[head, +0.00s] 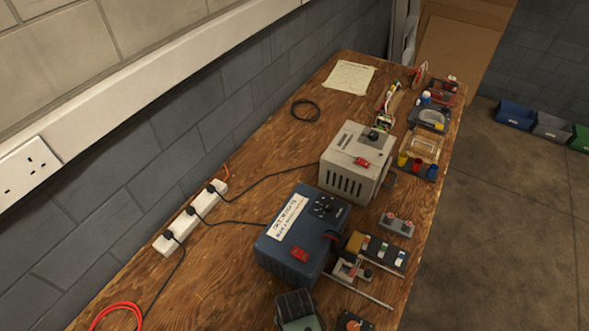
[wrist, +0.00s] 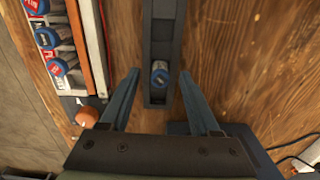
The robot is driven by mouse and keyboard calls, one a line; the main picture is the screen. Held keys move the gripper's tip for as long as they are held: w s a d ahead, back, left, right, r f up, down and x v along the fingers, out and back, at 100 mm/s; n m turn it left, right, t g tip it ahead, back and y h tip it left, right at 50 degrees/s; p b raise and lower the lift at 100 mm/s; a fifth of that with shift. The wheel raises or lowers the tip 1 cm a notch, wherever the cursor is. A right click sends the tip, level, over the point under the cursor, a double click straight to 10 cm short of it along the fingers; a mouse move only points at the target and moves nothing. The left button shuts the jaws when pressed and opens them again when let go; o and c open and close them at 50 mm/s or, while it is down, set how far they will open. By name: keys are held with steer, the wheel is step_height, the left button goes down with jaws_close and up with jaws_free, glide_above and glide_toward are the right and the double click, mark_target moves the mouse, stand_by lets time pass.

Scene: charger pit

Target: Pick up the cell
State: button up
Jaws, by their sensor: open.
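A small blue cell (wrist: 159,78) with a pale end sits in a narrow dark channel (wrist: 162,25) in the wrist view, near the channel's lower end. Whether it stands or leans there is hard to tell. My gripper (wrist: 158,73) is open, with one finger on each side of the channel. The cell lies between the fingertips, with a clear gap on both sides. I cannot pick out this cell or the gripper with certainty in the head view.
A rack of red and blue round-topped items (wrist: 56,38) and an orange knob (wrist: 87,116) lie left of the gripper. In the head view a blue charger (head: 290,265), a grey charger (head: 343,185) and a power strip (head: 175,232) crowd the wooden bench (head: 240,200).

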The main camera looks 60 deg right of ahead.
jaws_close()
steer(key=shift+r, duration=0.1)
stand_by(0.3)
